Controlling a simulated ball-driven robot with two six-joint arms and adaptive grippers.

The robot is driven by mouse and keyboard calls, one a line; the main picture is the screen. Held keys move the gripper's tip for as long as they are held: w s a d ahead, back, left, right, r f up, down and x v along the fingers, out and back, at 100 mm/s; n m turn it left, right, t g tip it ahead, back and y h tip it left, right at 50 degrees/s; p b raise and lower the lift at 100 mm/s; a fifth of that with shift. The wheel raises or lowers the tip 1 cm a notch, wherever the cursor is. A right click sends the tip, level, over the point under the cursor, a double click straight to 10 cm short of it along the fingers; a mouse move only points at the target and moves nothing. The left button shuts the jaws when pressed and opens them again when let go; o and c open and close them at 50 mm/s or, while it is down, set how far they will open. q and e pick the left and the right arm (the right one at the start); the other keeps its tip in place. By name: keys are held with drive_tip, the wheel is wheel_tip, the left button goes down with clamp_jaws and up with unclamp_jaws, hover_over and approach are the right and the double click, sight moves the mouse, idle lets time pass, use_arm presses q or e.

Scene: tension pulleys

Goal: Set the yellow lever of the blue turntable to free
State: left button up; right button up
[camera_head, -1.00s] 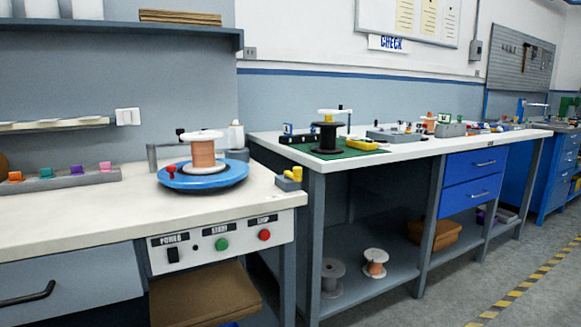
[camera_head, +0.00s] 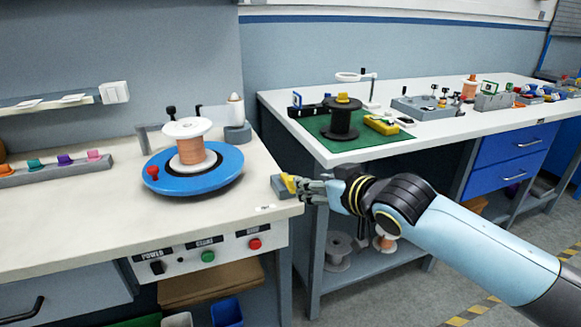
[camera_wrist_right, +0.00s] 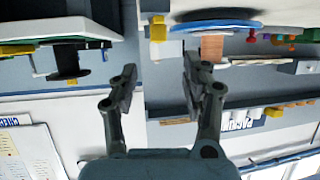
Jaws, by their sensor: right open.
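The blue turntable (camera_head: 222,178) sits on the near white bench and carries a white-flanged spool (camera_head: 192,155) of copper-coloured wire. A red knob (camera_head: 152,172) stands at its left side. The yellow lever (camera_head: 289,184) is on a small grey block at the bench's right edge; the fingers partly cover it in the head view. My right gripper (camera_head: 306,187) is beside the lever, on its right. In the upside-down wrist view, the fingers (camera_wrist_right: 160,80) are apart with nothing between them, and the yellow lever (camera_wrist_right: 158,28) shows beyond the tips. Contact is not clear. My left gripper is not in view.
A front panel with a green button (camera_head: 208,256) and red button (camera_head: 254,244) is below the bench edge. A grey post (camera_head: 154,139) and holder (camera_head: 237,134) stand behind the turntable. The second bench (camera_head: 430,133) holds a black spool (camera_head: 342,120) on a green mat.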

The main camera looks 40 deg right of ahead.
sight(292, 179)
drive_tip(key=b+x, duration=0.1)
drive_tip(key=x, duration=0.8)
drive_tip(key=shift+d+f, duration=0.1)
drive_tip(key=shift+f, duration=0.2)
drive_tip(key=shift+w+d+f, duration=0.1)
drive_tip(key=shift+w+f, duration=0.2)
drive_tip(key=shift+w, duration=0.4)
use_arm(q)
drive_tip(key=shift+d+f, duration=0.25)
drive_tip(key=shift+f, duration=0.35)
use_arm(e)
drive_tip(key=shift+c, duration=0.7)
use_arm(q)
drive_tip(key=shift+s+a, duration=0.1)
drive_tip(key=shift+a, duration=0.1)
use_arm(e)
clamp_jaws()
